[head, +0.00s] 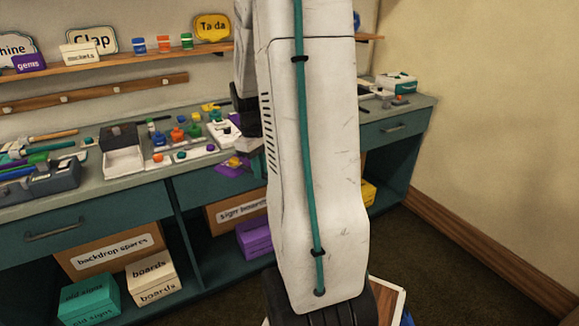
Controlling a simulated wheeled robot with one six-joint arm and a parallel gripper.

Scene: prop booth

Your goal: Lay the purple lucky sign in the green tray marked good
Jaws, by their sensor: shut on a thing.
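My gripper (251,146) is partly in view at the front edge of the counter, mostly hidden behind my white arm. A purple sign with a yellow patch (232,167) is at its fingertips, in front of the counter's front edge. The gripper is shut on this sign, which looks tilted. Its lettering is too small to read, so I cannot confirm that it says lucky. I cannot make out a green tray marked good; my arm hides part of the counter.
The counter (205,158) is crowded with paint pots, tools and a white-fronted box (123,160). Signs stand on the wall shelf (130,62). Below are a teal box of old signs (90,300), a boards box (152,280) and a purple box (253,240).

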